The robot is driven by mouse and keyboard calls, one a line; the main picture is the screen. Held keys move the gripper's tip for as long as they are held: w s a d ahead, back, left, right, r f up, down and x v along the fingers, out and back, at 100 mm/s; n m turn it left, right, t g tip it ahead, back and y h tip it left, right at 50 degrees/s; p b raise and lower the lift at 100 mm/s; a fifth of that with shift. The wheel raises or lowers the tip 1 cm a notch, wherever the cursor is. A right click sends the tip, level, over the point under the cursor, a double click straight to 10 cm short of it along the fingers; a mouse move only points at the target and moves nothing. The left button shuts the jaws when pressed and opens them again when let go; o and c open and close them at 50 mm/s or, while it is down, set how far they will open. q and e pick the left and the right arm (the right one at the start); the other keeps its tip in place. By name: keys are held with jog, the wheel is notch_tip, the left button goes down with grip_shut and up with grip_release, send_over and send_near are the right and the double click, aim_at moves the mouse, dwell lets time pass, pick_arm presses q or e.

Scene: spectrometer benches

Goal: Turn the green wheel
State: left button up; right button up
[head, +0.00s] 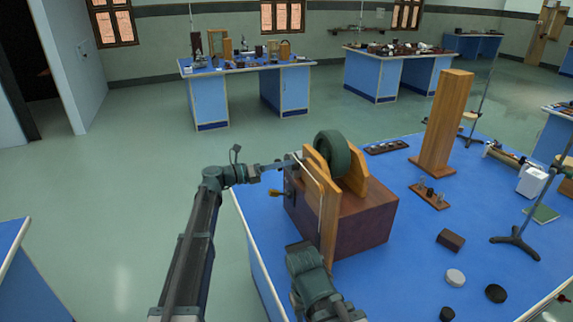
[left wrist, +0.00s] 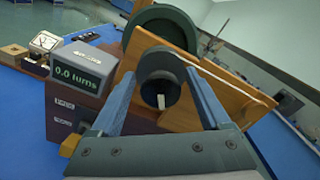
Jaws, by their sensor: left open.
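The green wheel (head: 333,152) stands upright between wooden supports on a dark red-brown box (head: 345,225). It also shows at the top of the left wrist view (left wrist: 150,20). My left gripper (head: 287,163) is at the left side of the wooden support, close to the wheel. In the left wrist view, its two fingers (left wrist: 160,90) are spread apart, with a dark round knob (left wrist: 157,62) between and beyond their tips. I cannot tell whether they touch it. A display (left wrist: 78,70) reads "0.0 turns".
The wheel's box stands near the left edge of a blue bench (head: 400,270). A tall wooden block (head: 445,120), a stand with a dark base (head: 515,243) and several small blocks and discs are to the right. Open floor lies left of the bench.

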pick_arm(q)
jog(key=v, duration=1.2)
